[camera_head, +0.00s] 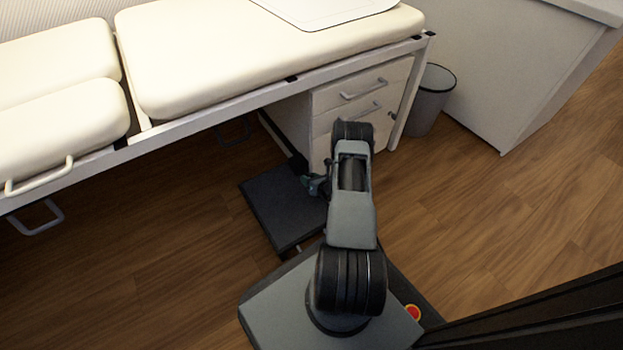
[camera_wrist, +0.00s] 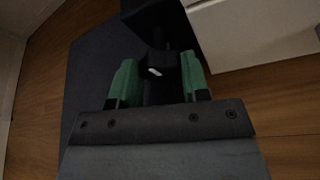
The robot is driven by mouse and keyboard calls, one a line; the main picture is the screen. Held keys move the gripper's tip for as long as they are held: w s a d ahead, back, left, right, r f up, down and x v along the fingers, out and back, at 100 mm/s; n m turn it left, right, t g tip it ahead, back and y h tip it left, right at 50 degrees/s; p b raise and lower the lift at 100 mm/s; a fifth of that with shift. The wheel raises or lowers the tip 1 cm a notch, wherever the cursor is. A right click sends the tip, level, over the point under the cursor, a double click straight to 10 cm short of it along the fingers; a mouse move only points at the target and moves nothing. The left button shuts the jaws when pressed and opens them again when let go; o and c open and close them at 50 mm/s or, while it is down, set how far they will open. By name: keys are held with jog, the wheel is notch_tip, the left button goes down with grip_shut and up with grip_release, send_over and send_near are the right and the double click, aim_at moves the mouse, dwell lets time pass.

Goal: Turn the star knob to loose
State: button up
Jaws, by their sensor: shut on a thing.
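The star knob (camera_wrist: 163,82) shows in the wrist view as a dark shape with a small white mark on it. My gripper (camera_wrist: 160,74) has green fingers, one on each side of the knob, and is shut on it. The exact touch points are too dark to make out. In the head view my gripper (camera_head: 318,186) is low beside the drawer cabinet, above the dark step plate (camera_head: 272,212). The knob cannot be told apart there.
The cream couch (camera_head: 230,60) with its metal frame runs overhead at the back left. The white drawer cabinet (camera_head: 330,98) stands right behind my arm. A grey bin (camera_head: 432,100) and a white counter (camera_head: 500,70) are to the right. Wood floor (camera_head: 480,215) is clear at right.

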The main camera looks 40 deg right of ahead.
jog(key=shift+n+h, duration=1.1)
jog(key=shift+n, duration=0.4)
jog(key=o, duration=0.9)
jog(key=shift+a, duration=0.1)
